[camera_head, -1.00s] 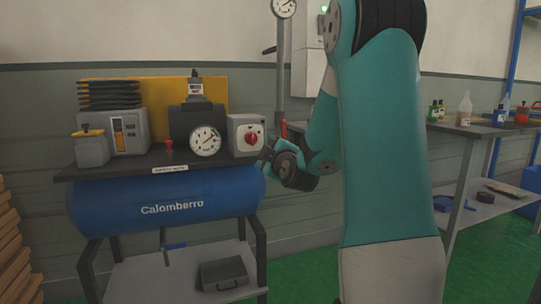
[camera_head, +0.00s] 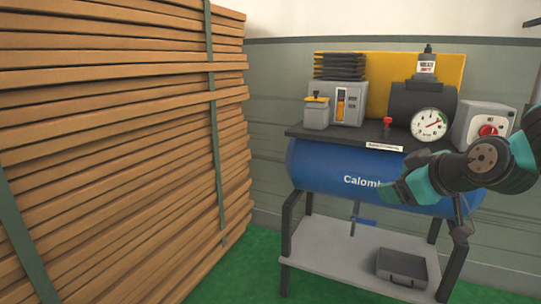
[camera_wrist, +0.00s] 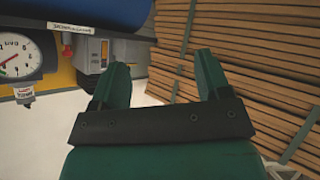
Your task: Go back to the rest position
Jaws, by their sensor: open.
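My gripper (camera_wrist: 161,78) shows in the wrist view as two green fingers on a dark plate, spread apart with nothing between them. In the head view my arm comes in from the right edge, and its teal end (camera_head: 408,187) is in front of the blue tank, covering part of the lettering. The finger gap cannot be made out there. No mattress shows in either view.
A compressor with a blue tank (camera_head: 320,168) stands on a black-legged frame, with a dial gauge (camera_head: 429,124) and a red-knob box (camera_head: 484,128) on top. A strapped stack of brown boards (camera_head: 110,150) fills the left. Green floor (camera_head: 245,275) shows between.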

